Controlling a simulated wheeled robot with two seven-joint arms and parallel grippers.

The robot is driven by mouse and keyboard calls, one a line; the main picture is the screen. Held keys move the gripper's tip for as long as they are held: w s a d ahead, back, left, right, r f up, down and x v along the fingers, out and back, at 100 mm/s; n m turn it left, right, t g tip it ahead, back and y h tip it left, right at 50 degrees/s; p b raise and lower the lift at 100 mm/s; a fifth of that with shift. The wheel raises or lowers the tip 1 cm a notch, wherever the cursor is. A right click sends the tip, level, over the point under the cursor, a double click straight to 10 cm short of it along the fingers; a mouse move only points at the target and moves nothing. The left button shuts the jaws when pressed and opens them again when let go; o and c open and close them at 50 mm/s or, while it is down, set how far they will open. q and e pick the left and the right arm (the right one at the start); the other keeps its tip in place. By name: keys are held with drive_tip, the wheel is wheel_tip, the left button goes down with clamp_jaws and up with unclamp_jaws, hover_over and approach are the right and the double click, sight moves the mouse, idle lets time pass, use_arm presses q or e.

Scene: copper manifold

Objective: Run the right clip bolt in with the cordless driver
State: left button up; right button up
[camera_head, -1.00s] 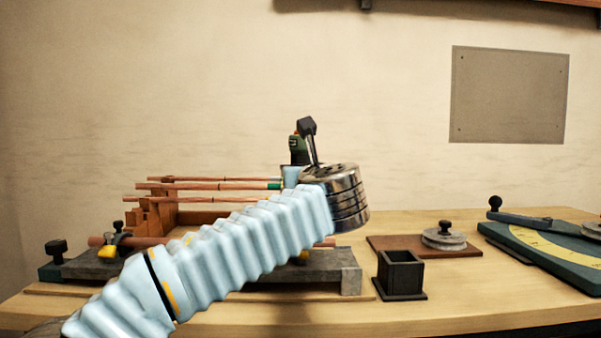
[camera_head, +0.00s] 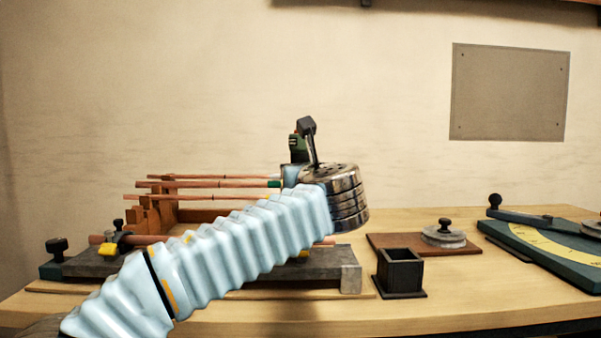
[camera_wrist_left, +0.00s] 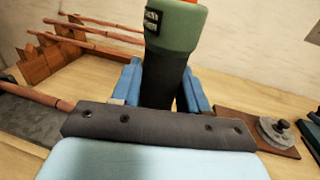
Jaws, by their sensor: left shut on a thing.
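The cordless driver (camera_head: 298,148), green and black, stands up behind my left wrist in the head view. In the left wrist view its green body (camera_wrist_left: 178,28) rises above a black grip. My left gripper (camera_wrist_left: 163,86) has its blue fingers on either side of that grip and is shut on it. A yellow clip (camera_head: 107,250) shows at the left; a bit of yellow (camera_head: 303,254) at the right is mostly hidden by my left arm. The right clip bolt and the driver's tip cannot be made out. My right gripper is not in view.
A black open box (camera_head: 400,272) stands right of the manifold's grey base (camera_head: 350,279). Behind it is a brown board (camera_head: 385,244) with a round knobbed weight (camera_head: 443,237). A green plate with a yellow scale (camera_head: 548,250) lies far right. The table's front right is clear.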

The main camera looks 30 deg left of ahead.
sight(300, 141)
use_arm(q)
wheel_tip(300, 141, up, 2)
drive_tip(key=shift+p, duration=0.75)
drive_tip(key=shift+r, duration=2)
